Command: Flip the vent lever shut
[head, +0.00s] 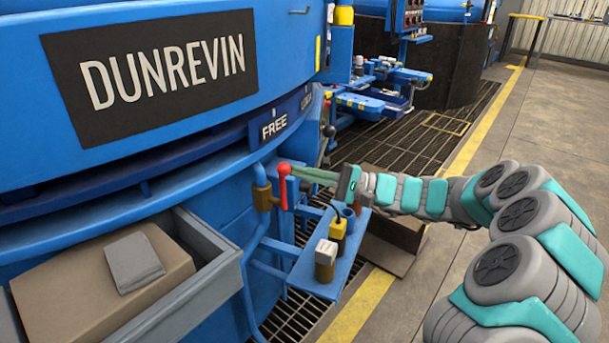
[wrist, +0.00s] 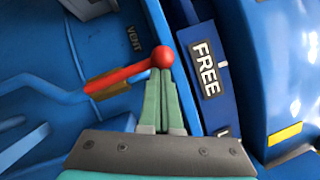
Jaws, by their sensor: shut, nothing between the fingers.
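The vent lever (head: 284,186) is red with a ball at its end, on a brass valve body (head: 264,198) on the blue pipe. In the head view it stands upright, ball at the top. In the wrist view the red lever (wrist: 125,76) runs from the brass piece to the ball, near a "VENT" marking (wrist: 134,38) on the blue wall. My gripper (head: 296,172) has its green fingers closed with nothing between them. The fingertips (wrist: 161,75) are right at the ball; whether they touch it I cannot tell.
A blue shelf (head: 316,275) with small yellow and grey items sits below my gripper. A "FREE" plate (head: 274,126) is on the furnace beside the lever. An open drawer (head: 196,290) with a box stands at lower left. Floor grating and open floor lie right.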

